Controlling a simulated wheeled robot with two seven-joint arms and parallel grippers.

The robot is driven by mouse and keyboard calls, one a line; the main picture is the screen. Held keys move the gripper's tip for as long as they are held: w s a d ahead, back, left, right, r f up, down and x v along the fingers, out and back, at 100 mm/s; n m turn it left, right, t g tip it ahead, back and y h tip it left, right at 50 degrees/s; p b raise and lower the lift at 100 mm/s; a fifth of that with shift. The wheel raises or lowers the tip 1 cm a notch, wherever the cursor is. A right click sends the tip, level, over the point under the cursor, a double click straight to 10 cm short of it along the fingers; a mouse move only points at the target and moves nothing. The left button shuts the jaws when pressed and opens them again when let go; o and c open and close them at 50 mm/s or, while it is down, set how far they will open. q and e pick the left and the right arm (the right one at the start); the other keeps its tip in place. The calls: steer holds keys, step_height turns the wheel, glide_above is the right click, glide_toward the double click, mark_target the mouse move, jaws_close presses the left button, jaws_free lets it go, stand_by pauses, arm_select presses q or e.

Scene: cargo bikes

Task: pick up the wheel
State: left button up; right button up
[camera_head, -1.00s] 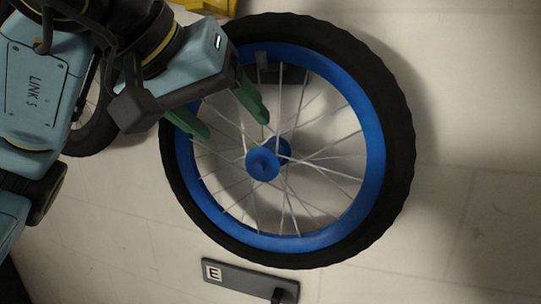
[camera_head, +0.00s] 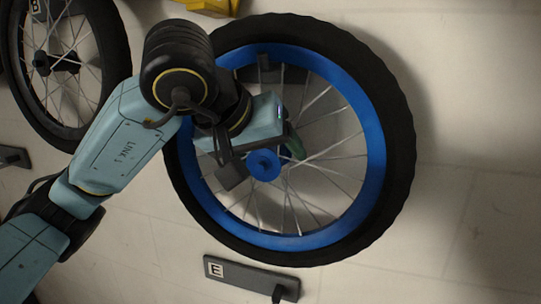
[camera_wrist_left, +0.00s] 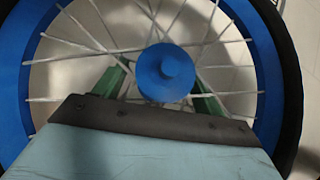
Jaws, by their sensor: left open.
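The wheel (camera_head: 372,120) has a black tyre, a blue rim, thin grey spokes and a blue hub (camera_head: 264,165). It hangs against the pale wall. My left gripper (camera_head: 290,150) is in front of the wheel at the hub, covering part of the rim and spokes on the left. In the left wrist view the green fingers (camera_wrist_left: 160,88) are apart, one on each side of the blue hub (camera_wrist_left: 165,74). I cannot tell whether they touch it. My right gripper is not in view.
A second, black wheel (camera_head: 108,28) hangs at the upper left. A dark bracket marked E (camera_head: 250,275) is on the wall below the blue wheel. Another dark bracket (camera_head: 14,157) is at the left edge. A yellow part (camera_head: 205,5) shows at the top. The wall on the right is clear.

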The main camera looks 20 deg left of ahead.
arm_select(q)
steer(key=shift+c, duration=0.4)
jaws_close()
steer(key=shift+r, duration=0.15)
